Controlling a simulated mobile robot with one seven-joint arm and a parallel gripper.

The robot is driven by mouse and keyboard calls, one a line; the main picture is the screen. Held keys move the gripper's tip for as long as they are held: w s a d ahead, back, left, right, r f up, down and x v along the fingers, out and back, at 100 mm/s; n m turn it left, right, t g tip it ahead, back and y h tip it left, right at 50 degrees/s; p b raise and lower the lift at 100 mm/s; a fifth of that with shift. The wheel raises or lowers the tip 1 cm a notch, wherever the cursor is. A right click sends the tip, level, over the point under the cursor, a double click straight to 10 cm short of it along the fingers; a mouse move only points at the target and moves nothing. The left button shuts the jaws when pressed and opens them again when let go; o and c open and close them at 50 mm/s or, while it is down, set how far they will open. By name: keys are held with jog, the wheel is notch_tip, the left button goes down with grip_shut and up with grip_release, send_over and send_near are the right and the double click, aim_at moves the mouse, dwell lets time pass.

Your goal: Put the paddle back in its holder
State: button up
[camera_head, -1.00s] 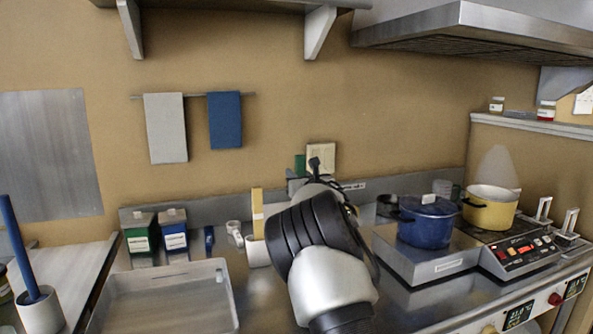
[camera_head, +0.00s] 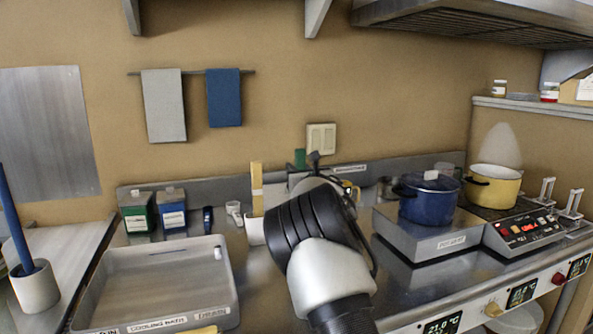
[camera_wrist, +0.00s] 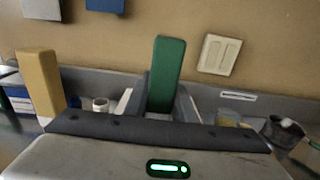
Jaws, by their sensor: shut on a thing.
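A green paddle handle (camera_wrist: 167,75) stands upright, slightly tilted, between the two grey fingers of my gripper (camera_wrist: 170,105). My gripper is shut on it. In the head view only a small green part (camera_head: 299,158) shows past my arm, which hides the gripper and the paddle's lower end. A yellow handle (camera_head: 257,186) stands in a white holder (camera_head: 256,232) left of my arm; the yellow handle also shows in the wrist view (camera_wrist: 40,85). A blue handle (camera_head: 15,220) leans in a white holder (camera_head: 35,287) at far left. I cannot tell which holder is the green paddle's.
A grey cooling bath tray (camera_head: 165,318) fills the counter's left front. Green (camera_head: 137,212) and blue (camera_head: 172,210) containers stand behind it. A blue pot (camera_head: 428,200) and yellow pot (camera_head: 494,186) stand at right.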

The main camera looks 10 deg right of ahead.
dwell(0.4)
jog(key=o, duration=1.1)
jog(key=shift+o, duration=0.2)
jog(key=s+d, duration=0.3)
jog(key=s, duration=1.4)
jog(key=shift+d, duration=0.2)
